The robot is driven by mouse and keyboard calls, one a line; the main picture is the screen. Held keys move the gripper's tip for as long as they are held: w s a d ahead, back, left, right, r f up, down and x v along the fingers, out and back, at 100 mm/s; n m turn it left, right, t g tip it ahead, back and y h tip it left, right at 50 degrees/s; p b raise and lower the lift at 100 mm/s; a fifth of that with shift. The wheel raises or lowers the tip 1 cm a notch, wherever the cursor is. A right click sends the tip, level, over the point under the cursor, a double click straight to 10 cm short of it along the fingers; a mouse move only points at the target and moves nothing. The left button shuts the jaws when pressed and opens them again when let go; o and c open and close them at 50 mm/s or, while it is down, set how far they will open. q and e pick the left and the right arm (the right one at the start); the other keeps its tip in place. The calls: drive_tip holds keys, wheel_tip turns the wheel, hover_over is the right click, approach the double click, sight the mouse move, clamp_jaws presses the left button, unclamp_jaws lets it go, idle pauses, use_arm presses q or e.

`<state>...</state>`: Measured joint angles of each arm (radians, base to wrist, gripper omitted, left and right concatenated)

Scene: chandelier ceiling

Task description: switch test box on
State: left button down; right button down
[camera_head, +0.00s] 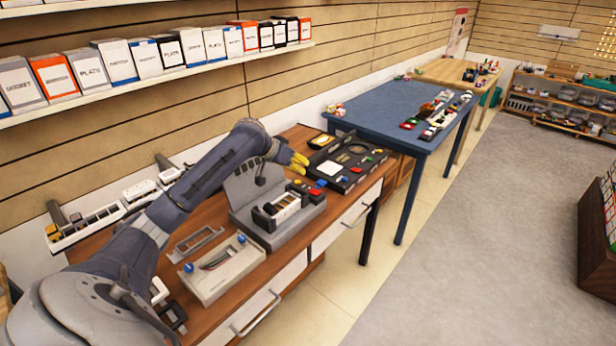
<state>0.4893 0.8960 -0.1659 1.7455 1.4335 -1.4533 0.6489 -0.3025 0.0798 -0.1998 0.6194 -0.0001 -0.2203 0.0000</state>
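My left arm reaches in from the left over the brown workbench (222,300). My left gripper (299,163) has yellow fingertips and is at the left edge of a flat black box (347,183) with a white panel and red, yellow and blue buttons. The fingertips look close together, but whether they are shut or touch the box is too small to tell. A grey device (248,214) with an upright back panel and small coloured buttons stands nearer, below the gripper. No label shows which one is the test box. My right gripper is not in view.
A pale box with blue knobs (221,274) lies on the near bench. A blue table (377,105) with small parts stands beyond. A wall shelf (187,74) holds a row of boxes. The grey floor (480,220) at the right is clear.

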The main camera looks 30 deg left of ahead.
use_arm(q)
hover_over(317, 192)
drive_tip(key=f, duration=0.6)
drive_tip(key=shift+s+a+f, duration=0.1)
drive_tip(key=shift+a+f, duration=0.05)
drive_tip(key=shift+a, duration=0.25)
wheel_tip(317, 192, down, 2)
drive_tip(key=shift+d+f, duration=0.1)
drive_tip(key=shift+d, duration=0.05)
drive_tip(key=shift+d+f, duration=0.15)
drive_tip(key=shift+f, duration=0.85)
